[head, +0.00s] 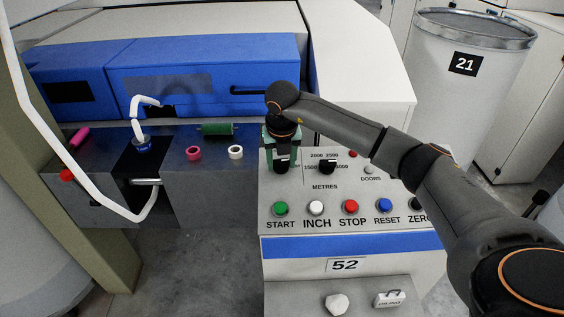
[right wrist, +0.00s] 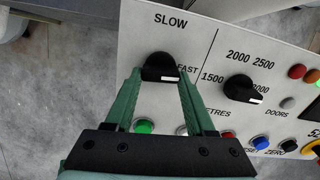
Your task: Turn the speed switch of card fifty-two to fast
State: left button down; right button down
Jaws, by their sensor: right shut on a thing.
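The control panel of card fifty-two (head: 300,240) faces me, with the number 52 on a plate (head: 345,265) below a blue stripe. My right gripper (head: 282,160) is over the panel's upper left. In the right wrist view its green fingers (right wrist: 160,82) are shut on the black speed switch (right wrist: 159,64), one on each side. SLOW (right wrist: 170,20) is printed above this knob and FAST (right wrist: 187,68) to its right. A white mark shows at the knob's lower right edge, partly hard to read. In the head view the gripper mostly hides the switch. My left gripper is not in view.
The METRES knob (head: 327,166) is close right of my gripper. Push buttons, from START (head: 280,208) past STOP (head: 351,206), line the panel below. A white can marked 21 (head: 464,90) stands behind right. The blue machine cover (head: 200,65) is behind left.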

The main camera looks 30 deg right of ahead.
jog(key=shift+m, duration=0.7)
jog(key=shift+c, duration=1.2)
grip_release()
jog(key=shift+r, duration=0.1)
jog(key=v, duration=1.2)
jog(key=shift+r+b, duration=0.2)
jog(key=shift+b, duration=0.25)
